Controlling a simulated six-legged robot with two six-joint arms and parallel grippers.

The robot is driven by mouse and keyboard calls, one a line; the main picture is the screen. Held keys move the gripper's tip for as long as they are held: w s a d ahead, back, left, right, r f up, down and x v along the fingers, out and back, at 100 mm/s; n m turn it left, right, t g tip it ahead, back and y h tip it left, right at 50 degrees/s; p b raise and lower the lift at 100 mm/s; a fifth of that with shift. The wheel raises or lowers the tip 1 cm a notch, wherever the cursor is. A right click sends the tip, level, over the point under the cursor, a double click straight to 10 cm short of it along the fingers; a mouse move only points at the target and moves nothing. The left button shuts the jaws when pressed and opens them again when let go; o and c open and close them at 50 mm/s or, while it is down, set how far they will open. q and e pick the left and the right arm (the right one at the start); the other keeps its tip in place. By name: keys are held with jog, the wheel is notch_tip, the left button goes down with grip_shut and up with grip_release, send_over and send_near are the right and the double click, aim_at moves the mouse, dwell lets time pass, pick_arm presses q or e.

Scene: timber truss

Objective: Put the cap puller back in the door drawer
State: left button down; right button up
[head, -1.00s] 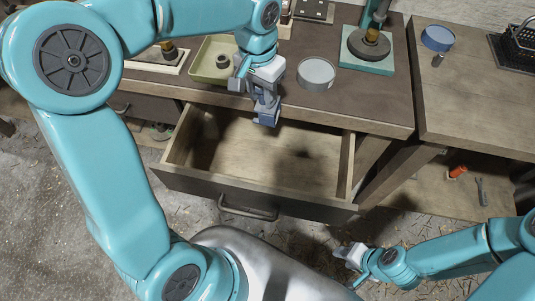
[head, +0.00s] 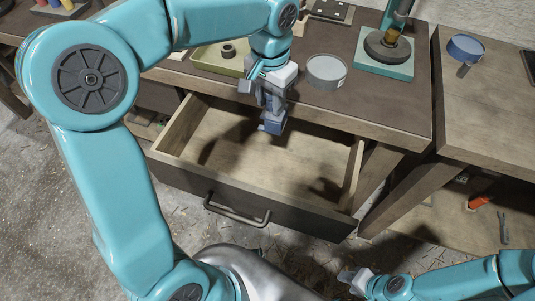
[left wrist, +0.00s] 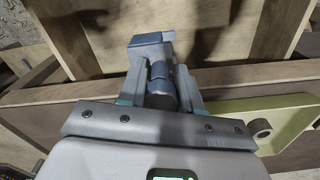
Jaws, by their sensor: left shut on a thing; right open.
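The open drawer (head: 300,165) juts out from under the dark workbench, its inside bare where I can see it. My left gripper (head: 272,108) is above the back part of the drawer, near the bench's front edge. It is shut on the blue-grey cap puller (head: 273,125), which hangs below the fingers, apart from the drawer floor. In the left wrist view the cap puller (left wrist: 152,42) sticks out between the fingers, over the drawer. My right gripper (head: 352,277) is open and empty, low in front of the drawer at the right.
On the bench stand a pale green tray (head: 207,58) with a dark ring, a round grey tin (head: 326,70) and a press on a teal base (head: 384,62). A blue round tin (head: 465,47) is on the right bench. An orange item (head: 479,202) lies on its lower shelf.

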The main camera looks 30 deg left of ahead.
pick_arm(q)
notch_tip(320, 180, down, 19)
jog(key=shift+f+b, duration=0.1)
jog(key=shift+b, duration=1.15)
jog(key=shift+f, duration=0.15)
jog(key=c, duration=0.8)
grip_release()
jog(key=shift+o, duration=0.2)
